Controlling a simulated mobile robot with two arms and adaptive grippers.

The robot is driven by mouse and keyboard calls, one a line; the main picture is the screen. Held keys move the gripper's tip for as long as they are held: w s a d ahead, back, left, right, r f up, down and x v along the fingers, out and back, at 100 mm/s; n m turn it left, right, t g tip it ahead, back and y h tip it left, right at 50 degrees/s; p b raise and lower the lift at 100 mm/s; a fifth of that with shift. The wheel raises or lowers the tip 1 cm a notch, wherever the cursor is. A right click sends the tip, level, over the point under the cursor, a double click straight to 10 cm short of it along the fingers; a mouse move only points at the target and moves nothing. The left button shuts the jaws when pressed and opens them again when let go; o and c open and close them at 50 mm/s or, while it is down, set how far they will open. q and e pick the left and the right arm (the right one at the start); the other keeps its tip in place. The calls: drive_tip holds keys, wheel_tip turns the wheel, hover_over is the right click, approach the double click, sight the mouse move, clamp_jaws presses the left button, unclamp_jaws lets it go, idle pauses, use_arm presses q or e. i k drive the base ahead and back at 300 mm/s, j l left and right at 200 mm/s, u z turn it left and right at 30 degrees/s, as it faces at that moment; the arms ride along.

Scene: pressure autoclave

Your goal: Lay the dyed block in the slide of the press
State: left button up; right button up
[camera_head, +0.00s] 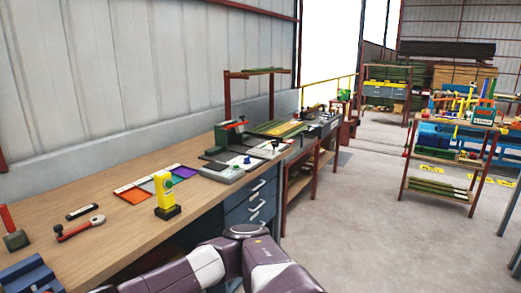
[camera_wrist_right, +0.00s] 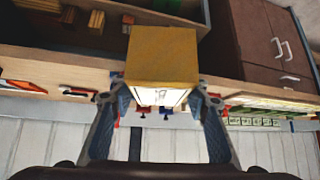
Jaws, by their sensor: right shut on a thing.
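My right gripper (camera_wrist_right: 160,92) is in the right wrist view, with a finger on each side of a mustard-yellow block (camera_wrist_right: 162,52). It is shut on the block, which has a paler end face towards the camera. In the head view, a grey machine with a green and red upright part (camera_head: 230,134) stands on the bench beyond the coloured tray; I cannot tell for sure whether it is the press. Its slide cannot be made out. Neither gripper shows in the head view.
The long wooden bench (camera_head: 105,225) bears a tray of coloured fields (camera_head: 133,195), a yellow device on a black base (camera_head: 166,200), a red-ended tool (camera_head: 80,228) and a blue block-like tool (camera_head: 30,275). Shelving (camera_head: 445,155) stands right; the floor (camera_head: 350,230) between is clear.

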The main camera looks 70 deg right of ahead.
sight(259, 151)
drive_tip(key=l+z, duration=0.15)
drive_tip(key=l, duration=0.4)
drive_tip(key=l+z, duration=0.1)
drive_tip(key=l, duration=0.4)
drive_tip(key=i+l+z, duration=0.15)
drive_tip(key=l, duration=0.35)
drive_tip(key=i+l+z, duration=0.1)
drive_tip(key=l, duration=0.45)
drive_tip(key=i+l+z, duration=0.15)
drive_tip(key=l, duration=0.35)
drive_tip(key=i+l+z, duration=0.1)
drive_tip(key=l, duration=0.4)
drive_tip(key=i+l+z, duration=0.15)
drive_tip(key=l, duration=0.3)
drive_tip(key=i+l+z, duration=0.1)
drive_tip(key=l, duration=0.4)
drive_tip(key=i, duration=0.1)
